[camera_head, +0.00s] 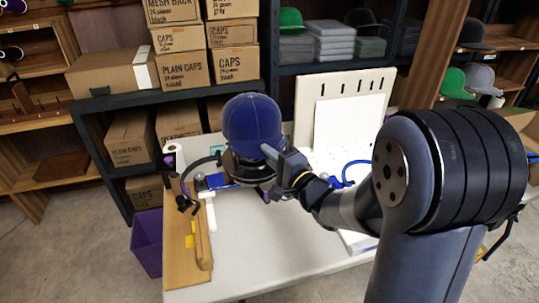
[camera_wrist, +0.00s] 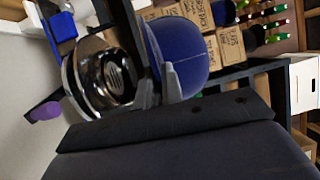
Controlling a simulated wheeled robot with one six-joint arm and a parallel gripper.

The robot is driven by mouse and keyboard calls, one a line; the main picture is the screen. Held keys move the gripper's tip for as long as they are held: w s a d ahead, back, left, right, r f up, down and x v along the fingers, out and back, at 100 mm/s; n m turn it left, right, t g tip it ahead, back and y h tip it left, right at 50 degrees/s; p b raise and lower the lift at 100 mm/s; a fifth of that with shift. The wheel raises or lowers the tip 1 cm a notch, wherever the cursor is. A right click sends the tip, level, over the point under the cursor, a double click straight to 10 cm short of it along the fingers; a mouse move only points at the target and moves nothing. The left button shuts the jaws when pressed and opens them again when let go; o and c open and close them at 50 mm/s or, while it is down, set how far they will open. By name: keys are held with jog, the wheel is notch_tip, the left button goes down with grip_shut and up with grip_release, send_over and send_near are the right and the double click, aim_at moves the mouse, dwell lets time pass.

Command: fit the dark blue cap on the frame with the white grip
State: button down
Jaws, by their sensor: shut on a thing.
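The dark blue cap (camera_head: 252,122) is in my gripper (camera_head: 272,152), crown up, above the white table. In the wrist view the cap (camera_wrist: 184,58) is beside my fingers (camera_wrist: 160,82), which are shut on its near edge. A round metallic cap frame (camera_wrist: 106,78) is close to the cap and left of the fingers; in the head view it shows dark (camera_head: 240,168) just under the cap. A purple grip (camera_wrist: 45,111) shows beside this frame. I cannot tell whether cap and frame touch. I cannot make out a white grip in either view.
The white table (camera_head: 270,245) has a bare front. A wooden board (camera_head: 184,265) lies along its left edge. A white upright panel (camera_head: 348,130) stands behind, near a blue curved item (camera_head: 352,168). A purple bin (camera_head: 147,242) is on the floor left. Shelves with cartons (camera_head: 185,70) stand behind.

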jog(key=shift+f+b, duration=3.6)
jog(key=shift+f, duration=1.05)
jog(key=shift+f+b, duration=0.5)
jog(key=shift+f, duration=0.15)
jog(key=c, duration=1.5)
grip_release()
jog(key=shift+s+d, duration=0.1)
jog(key=shift+s, duration=0.05)
jog(key=v, duration=1)
jog(key=shift+s+d+r+p, duration=0.2)
jog(key=shift+p, duration=0.2)
